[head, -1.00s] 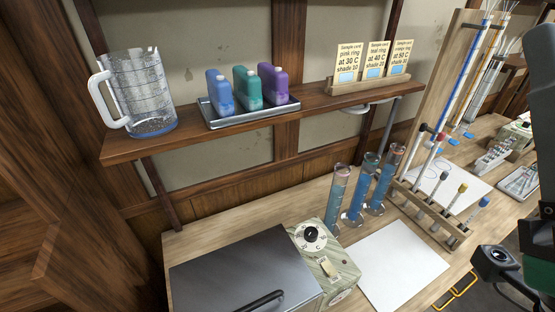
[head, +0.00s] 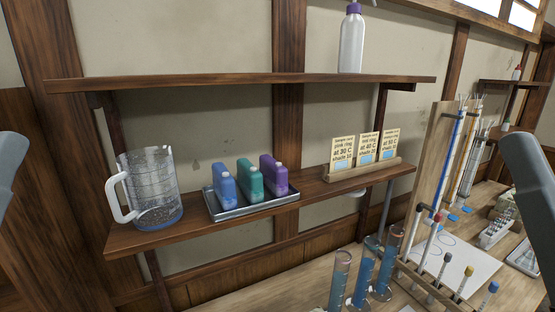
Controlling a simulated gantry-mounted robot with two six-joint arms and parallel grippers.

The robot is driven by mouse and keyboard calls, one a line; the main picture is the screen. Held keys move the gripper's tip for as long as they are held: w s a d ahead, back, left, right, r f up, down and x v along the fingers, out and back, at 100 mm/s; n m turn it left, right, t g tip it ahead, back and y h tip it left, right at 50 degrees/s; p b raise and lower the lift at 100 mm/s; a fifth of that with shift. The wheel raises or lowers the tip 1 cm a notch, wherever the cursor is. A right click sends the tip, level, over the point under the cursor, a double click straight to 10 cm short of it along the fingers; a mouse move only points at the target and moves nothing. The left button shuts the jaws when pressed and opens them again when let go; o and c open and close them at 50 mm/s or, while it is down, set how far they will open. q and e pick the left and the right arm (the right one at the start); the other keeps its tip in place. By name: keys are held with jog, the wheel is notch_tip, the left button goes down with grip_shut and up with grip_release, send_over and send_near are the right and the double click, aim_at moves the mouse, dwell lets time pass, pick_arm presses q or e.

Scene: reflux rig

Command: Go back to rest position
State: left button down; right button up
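Neither gripper shows in the head view. Only parts of my own arms show, as grey-blue links at the far left and far right edges. A clear measuring jug (head: 150,190) stands on the lower shelf at the left. Blue, green and purple bottles (head: 249,179) sit in a metal tray (head: 247,209) beside it. Three sample cards (head: 366,149) stand in a wooden holder (head: 362,177) at the shelf's right. Three glass cylinders with blue liquid (head: 363,273) stand on the bench below, their bases partly cut off by the frame.
The lower shelf (head: 300,187) runs along the wall. An upper shelf (head: 240,80) above it holds a white bottle with a purple cap (head: 352,42). A tall wooden rack (head: 432,160) with thermometer-like tubes stands at the right. A row of capped tubes stands in front of it.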

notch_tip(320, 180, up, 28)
jog(key=p, duration=2.5)
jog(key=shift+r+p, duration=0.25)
jog(key=shift+p, duration=0.05)
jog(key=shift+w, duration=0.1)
